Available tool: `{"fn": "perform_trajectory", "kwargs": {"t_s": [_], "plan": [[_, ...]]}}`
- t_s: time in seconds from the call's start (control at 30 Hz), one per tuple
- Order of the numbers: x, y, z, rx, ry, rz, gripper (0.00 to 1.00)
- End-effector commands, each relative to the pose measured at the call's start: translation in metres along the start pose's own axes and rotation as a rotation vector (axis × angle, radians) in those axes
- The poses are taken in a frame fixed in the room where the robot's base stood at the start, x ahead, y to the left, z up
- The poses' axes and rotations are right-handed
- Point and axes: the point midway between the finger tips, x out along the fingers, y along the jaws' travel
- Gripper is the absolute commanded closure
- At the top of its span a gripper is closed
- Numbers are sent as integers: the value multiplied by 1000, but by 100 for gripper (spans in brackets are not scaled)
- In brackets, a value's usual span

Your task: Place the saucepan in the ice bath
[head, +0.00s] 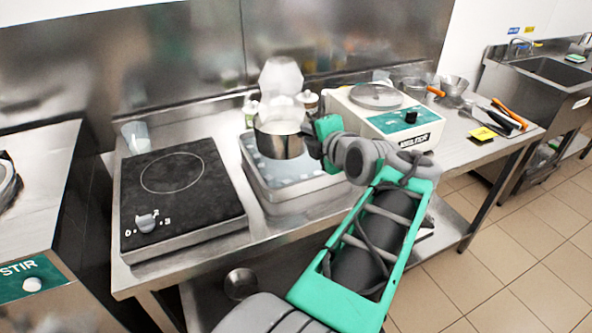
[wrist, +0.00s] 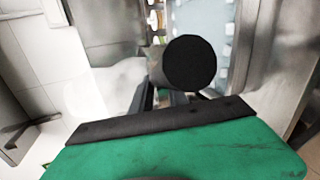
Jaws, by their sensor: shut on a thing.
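The saucepan (head: 279,144) is a small steel pot with white steam rising from it. It is upright over the ice bath (head: 297,196), a rectangular steel tub of pale blue water and ice cubes. I cannot tell whether the pan's bottom touches the water. My gripper (head: 314,146) is at the pan's right side, shut on its handle. The far side of the pan is hidden by steam.
A black hot plate (head: 180,200) with a knob stands left of the bath. A white and green machine (head: 385,112) stands close on the right. Bowls, orange-handled tools and a yellow card (head: 482,134) lie further right. A steel wall (head: 200,50) rises behind.

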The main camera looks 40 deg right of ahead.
Motion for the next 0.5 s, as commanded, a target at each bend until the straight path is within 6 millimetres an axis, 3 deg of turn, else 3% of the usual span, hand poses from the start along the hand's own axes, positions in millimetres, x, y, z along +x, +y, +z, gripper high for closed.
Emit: {"fn": "perform_trajectory", "kwargs": {"t_s": [0.07, 0.37, 0.5], "plan": [[9, 2, 6, 2, 0, 3, 100], [85, -8, 38, 3, 2, 1, 100], [117, -32, 47, 4, 1, 0, 100]]}}
